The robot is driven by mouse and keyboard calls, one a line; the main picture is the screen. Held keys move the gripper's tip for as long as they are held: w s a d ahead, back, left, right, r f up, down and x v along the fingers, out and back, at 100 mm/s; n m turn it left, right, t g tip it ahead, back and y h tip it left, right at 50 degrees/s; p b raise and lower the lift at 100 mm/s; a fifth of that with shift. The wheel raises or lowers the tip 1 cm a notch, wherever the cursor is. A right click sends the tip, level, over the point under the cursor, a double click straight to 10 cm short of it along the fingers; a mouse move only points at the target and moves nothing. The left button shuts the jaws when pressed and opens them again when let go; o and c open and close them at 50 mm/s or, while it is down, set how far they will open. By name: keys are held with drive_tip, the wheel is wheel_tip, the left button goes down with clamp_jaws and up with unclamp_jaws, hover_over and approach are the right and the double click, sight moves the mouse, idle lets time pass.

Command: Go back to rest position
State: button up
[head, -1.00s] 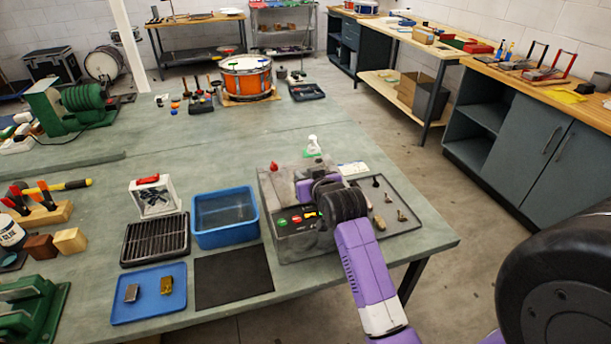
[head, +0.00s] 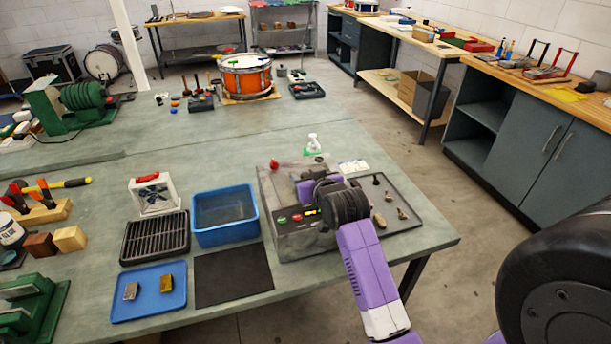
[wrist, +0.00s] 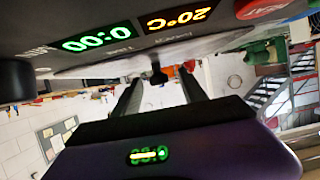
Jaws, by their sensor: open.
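My gripper (wrist: 160,100) shows in the wrist view with its two dark fingers apart and nothing between them. In the head view my purple arm reaches over the front right of the bench, and my wrist covers part of a grey metal machine (head: 285,225). The fingertips are hidden there. The wrist view shows the machine's panel close by and upside down, with a green display (wrist: 97,38) reading 0:00 and an orange display (wrist: 183,15) reading 20°C. A red button (wrist: 265,8) sits at the upper right of that view.
Left of the machine are a blue bin (head: 226,238), a black rack (head: 155,255), a dark mat (head: 233,275) and a blue tray (head: 122,308) with two small blocks. A grey tray (head: 410,222) with small parts lies right of the machine. A spray bottle (head: 313,145) stands behind it.

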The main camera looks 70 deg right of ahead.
drive_tip(key=v, duration=0.6)
drive_tip(key=shift+s+a+r+b, duration=0.15)
drive_tip(key=shift+s+a+b, duration=0.1)
drive_tip(key=shift+a+b, duration=0.05)
